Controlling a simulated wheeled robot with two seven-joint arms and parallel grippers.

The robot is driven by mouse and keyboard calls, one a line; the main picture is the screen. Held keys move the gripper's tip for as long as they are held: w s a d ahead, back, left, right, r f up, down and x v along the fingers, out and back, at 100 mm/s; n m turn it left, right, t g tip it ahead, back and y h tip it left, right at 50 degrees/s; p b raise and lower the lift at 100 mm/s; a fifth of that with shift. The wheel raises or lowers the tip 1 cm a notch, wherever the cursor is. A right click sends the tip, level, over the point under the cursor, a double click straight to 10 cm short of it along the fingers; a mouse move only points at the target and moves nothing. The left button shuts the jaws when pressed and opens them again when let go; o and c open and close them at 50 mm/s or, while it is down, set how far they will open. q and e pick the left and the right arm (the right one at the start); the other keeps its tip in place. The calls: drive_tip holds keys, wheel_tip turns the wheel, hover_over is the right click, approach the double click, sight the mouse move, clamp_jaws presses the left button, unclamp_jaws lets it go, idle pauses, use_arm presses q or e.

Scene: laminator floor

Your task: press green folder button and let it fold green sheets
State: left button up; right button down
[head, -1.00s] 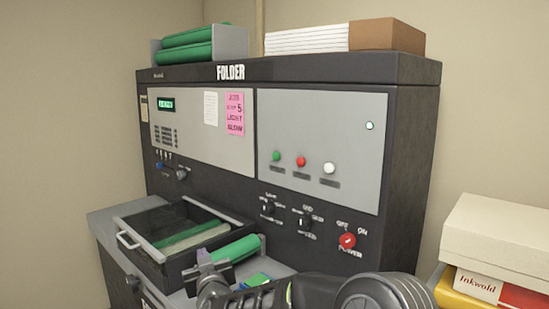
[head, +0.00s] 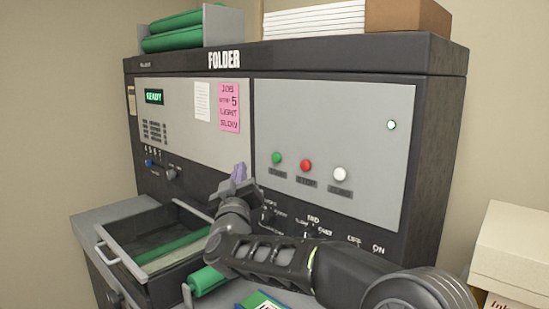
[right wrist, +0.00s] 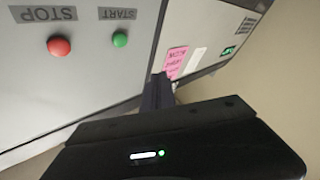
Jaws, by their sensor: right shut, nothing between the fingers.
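The folder machine (head: 300,95) has a green START button (head: 277,158) on its grey front panel, left of a red STOP button (head: 305,165) and a white button (head: 340,174). My right gripper (head: 240,173) is shut and empty, left of and slightly below the green button in the head view. In the right wrist view its fingers (right wrist: 158,92) show near the green button (right wrist: 120,39), apart from it in the picture. The green sheets (head: 178,250) appear to lie in the open drawer (head: 130,264). The display (head: 154,97) reads READY. My left gripper is not in view.
More green rolls (head: 172,30), white stacks (head: 313,20) and a brown box (head: 407,17) sit on top. A cream box (head: 512,245) stands at right.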

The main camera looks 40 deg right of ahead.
sight(276, 158)
drive_tip(key=d, duration=0.9)
drive_tip(key=shift+w, duration=0.4)
drive_tip(key=shift+d, duration=0.1)
idle(1.8)
drive_tip(key=shift+d, duration=0.25)
